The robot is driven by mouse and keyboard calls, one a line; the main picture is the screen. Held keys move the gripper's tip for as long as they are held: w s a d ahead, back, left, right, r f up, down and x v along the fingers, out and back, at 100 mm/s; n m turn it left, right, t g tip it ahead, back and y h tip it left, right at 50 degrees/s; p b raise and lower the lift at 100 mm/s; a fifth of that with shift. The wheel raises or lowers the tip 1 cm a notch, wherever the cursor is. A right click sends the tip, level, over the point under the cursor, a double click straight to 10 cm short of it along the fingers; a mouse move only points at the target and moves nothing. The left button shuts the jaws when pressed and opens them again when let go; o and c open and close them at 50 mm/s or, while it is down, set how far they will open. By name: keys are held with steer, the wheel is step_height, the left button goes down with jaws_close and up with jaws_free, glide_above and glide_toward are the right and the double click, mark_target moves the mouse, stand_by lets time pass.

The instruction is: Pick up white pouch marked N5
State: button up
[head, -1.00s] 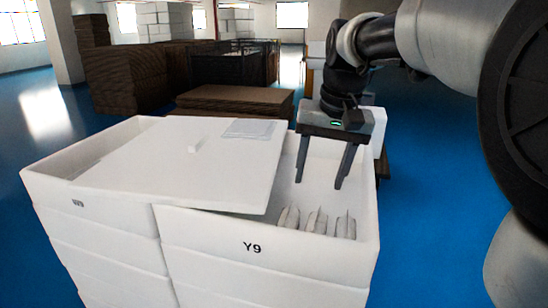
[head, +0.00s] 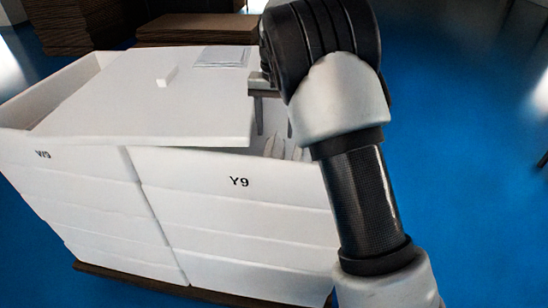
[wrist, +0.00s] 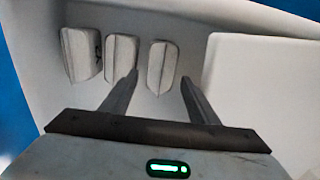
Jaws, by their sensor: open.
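Three white pouches stand in a row inside the white box in the wrist view: a left pouch (wrist: 82,53), a middle pouch (wrist: 121,60) and a right pouch (wrist: 162,66). The left pouch shows a dark mark on its side, too small to read; I cannot tell which pouch is N5. My gripper (wrist: 159,79) is open, with its fingertips on either side of the right pouch and nothing held. In the head view, my arm hides much of the gripper and the pouches; one finger (head: 259,115) shows above the box opening.
The pouches are in the box marked Y9 (head: 240,205), beside the box marked W9 (head: 60,185). A white lid panel (head: 150,110) lies across both boxes, with a paper sheet (head: 222,57) on it. Flat brown stacks (head: 197,29) stand behind. Blue floor (head: 460,180) is clear at right.

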mark_target(274, 149)
step_height(274, 149, down, 8)
steer(key=shift+a+f, duration=0.1)
steer(key=shift+a, duration=0.05)
steer(key=c, duration=0.8)
steer(key=shift+c, duration=0.2)
